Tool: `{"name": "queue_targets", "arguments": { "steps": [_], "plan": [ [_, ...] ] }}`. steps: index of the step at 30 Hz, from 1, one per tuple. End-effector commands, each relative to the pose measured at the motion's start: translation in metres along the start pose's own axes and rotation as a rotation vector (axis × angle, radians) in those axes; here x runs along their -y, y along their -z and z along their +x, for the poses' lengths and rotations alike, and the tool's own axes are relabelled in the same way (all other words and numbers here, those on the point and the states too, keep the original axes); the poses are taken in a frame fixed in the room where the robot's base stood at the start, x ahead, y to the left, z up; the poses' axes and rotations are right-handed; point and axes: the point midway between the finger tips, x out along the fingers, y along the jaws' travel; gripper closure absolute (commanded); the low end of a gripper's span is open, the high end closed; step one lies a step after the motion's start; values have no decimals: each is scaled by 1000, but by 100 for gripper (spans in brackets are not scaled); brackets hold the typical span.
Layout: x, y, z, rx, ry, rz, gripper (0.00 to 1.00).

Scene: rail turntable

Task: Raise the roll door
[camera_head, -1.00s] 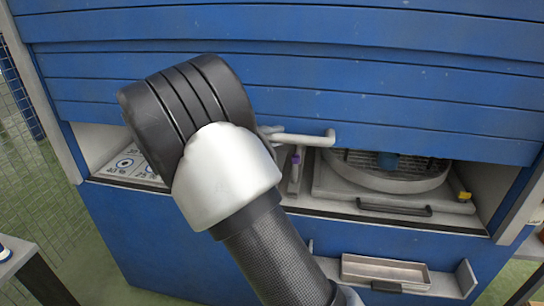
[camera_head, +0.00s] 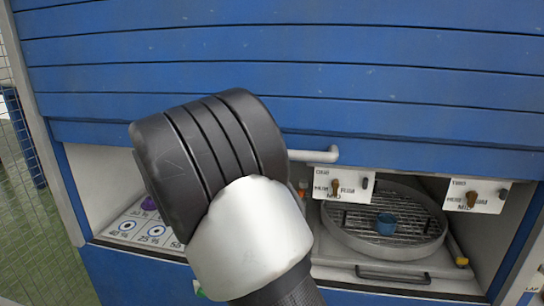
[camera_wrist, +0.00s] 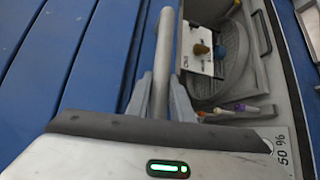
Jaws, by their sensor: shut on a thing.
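The roll door (camera_head: 290,82) is blue and slatted. It is partly raised, with its lower edge above an open bay. A pale bar handle (camera_head: 318,155) runs along the door's lower edge; its right end shows in the head view and my arm hides the rest. In the wrist view the handle (camera_wrist: 164,55) passes between the two grey fingers of my gripper (camera_wrist: 163,100). My gripper is shut on the handle. In the head view my gripper is hidden behind my black and white wrist.
Inside the bay are a round grated turntable (camera_head: 345,238) with a blue cup (camera_head: 386,224), and white knob panels (camera_head: 344,184) just under the door edge. Printed target cards (camera_head: 152,232) lie at the left. A wire fence (camera_head: 22,160) stands at far left.

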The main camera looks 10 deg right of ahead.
Motion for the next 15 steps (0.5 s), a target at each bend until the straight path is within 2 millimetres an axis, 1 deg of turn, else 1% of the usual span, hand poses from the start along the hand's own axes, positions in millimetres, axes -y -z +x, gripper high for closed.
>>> {"name": "queue_targets", "arguments": {
  "steps": [5,6,8,9,15],
  "plan": [
    [-2,0,0,-1,-2,1,100],
    [-1,0,0,-1,-2,1,78],
    [-1,0,0,-1,-2,1,68],
    [-1,0,0,-1,-2,1,61],
    [0,0,0,-1,-1,0,61]
  ]
}}
